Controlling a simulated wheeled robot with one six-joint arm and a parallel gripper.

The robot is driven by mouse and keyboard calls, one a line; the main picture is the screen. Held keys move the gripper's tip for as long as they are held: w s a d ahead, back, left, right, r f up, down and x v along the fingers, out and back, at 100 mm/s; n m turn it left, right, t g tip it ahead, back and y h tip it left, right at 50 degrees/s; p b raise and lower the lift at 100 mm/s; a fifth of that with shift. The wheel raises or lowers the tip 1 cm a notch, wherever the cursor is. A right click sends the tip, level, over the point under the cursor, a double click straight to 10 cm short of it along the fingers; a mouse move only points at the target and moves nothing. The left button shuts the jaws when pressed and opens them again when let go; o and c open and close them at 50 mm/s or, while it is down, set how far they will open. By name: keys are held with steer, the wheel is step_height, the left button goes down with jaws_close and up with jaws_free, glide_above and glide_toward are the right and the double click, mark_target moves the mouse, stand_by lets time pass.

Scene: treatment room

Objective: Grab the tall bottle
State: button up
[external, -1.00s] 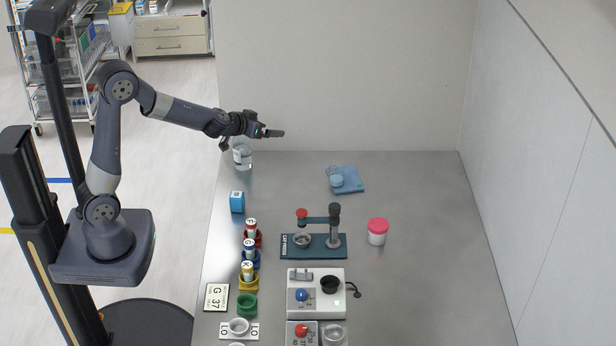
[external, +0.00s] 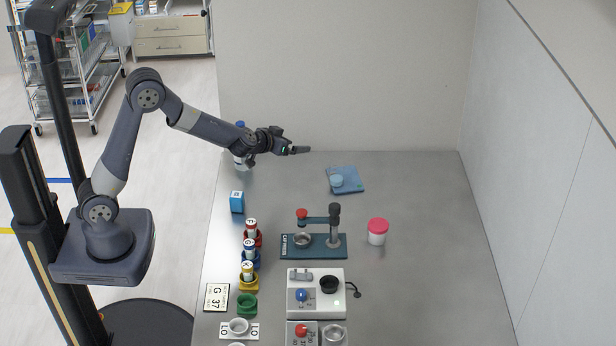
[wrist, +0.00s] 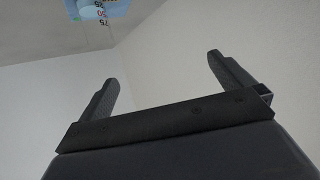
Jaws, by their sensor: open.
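A tall clear bottle (external: 240,163) with a pale label and a blue cap (external: 240,125) stands at the back left corner of the steel table. My forearm crosses in front of its middle and hides part of it. My gripper (external: 298,150) is to the right of the bottle, above the table's back edge, pointing right. In the wrist view my gripper (wrist: 168,75) shows two spread fingers with nothing between them. The bottle cannot be made out in the wrist view.
A blue box (external: 237,202), a press (external: 314,246) and a pink-lidded jar (external: 377,232) stand nearer. The wall (external: 340,80) rises behind the table. The right side is clear.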

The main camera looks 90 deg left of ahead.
steer(key=shift+c, duration=0.2)
steer(key=c, duration=0.4)
